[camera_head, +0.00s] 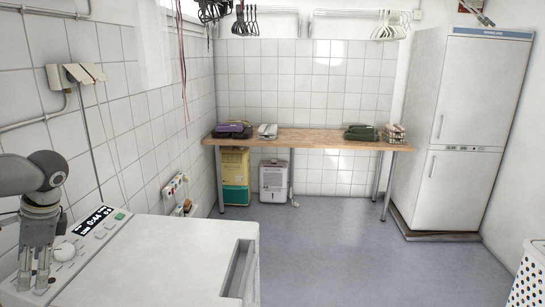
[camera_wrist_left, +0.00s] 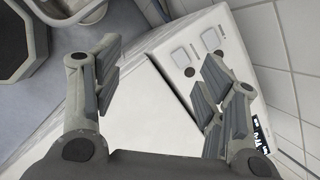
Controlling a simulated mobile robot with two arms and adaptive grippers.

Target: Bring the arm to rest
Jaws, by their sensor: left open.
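My left gripper (camera_head: 34,278) hangs fingers down at the left edge of the head view, over the panel end of a white laundry machine (camera_head: 165,255). In the left wrist view its two fingers stand apart with nothing between them, so the gripper (camera_wrist_left: 160,92) is open and empty. The white machine top (camera_wrist_left: 155,120) lies behind the fingers there. Whether the fingertips touch the panel cannot be told. My right gripper is in neither view.
The machine's panel has a lit display (camera_head: 97,217) and a knob (camera_head: 65,250). Tiled wall (camera_head: 110,130) rises close on the left. A wooden table (camera_head: 300,138) holds folded items at the back. A tall white fridge (camera_head: 465,130) stands right.

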